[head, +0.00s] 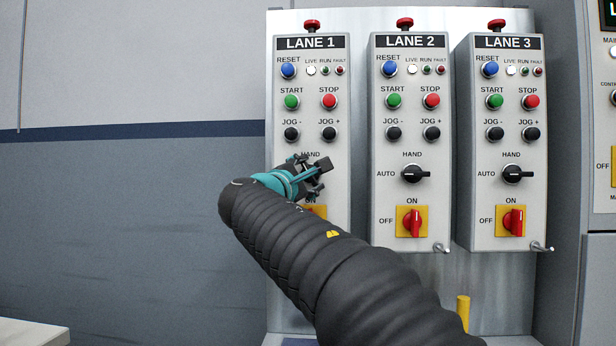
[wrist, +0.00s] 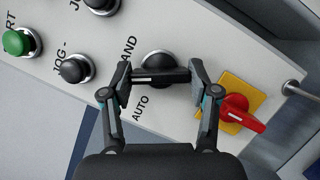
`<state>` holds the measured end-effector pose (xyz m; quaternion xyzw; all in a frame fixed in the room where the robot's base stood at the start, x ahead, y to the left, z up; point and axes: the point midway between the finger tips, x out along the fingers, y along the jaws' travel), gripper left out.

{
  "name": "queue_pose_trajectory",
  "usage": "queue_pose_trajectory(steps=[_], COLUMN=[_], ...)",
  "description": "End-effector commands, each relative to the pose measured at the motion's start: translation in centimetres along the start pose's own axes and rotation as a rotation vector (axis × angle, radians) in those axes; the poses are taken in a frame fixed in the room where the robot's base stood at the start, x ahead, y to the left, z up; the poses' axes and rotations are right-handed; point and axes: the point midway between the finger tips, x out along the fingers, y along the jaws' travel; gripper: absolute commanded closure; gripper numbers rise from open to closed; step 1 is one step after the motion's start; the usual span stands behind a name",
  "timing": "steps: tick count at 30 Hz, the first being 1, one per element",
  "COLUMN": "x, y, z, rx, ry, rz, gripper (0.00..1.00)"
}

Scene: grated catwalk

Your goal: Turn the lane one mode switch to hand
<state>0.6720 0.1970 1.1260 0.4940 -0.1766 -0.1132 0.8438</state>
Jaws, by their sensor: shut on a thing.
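The lane one panel (head: 341,104) is at the left of three panels in the head view. Its mode switch (wrist: 162,75) has a black bar handle with a white mark at its left end in the wrist view. The mark points leftward, nearer to the HAND label (wrist: 129,48) than to AUTO (wrist: 140,108); I cannot tell if it lines up exactly. My gripper (wrist: 160,84) is shut on the handle, with a finger at each end of the bar. In the head view my gripper (head: 310,175) hides the switch and part of the labels.
The red on/off switch (wrist: 236,112) on its yellow plate sits close beside my right finger. Black jog buttons (wrist: 75,69) and a green start button (wrist: 17,41) are on the other side. The lane two panel (head: 445,150) stands to the right.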

Motion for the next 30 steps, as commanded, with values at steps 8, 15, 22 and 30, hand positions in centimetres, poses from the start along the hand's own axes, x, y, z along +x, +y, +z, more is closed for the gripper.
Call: queue_pose_trajectory(steps=[8,15,22,30], x=[0.01,0.04,0.04,0.04], y=[0.2,0.22,0.15,0.13], z=[-0.02,0.02,-0.03,-0.01], rx=[0.227,0.373,0.452,0.484], ry=[0.001,0.0,0.001,0.0], rz=[-0.095,-0.155,-0.189,-0.201], gripper=[0.74,0.74,0.75,0.75])
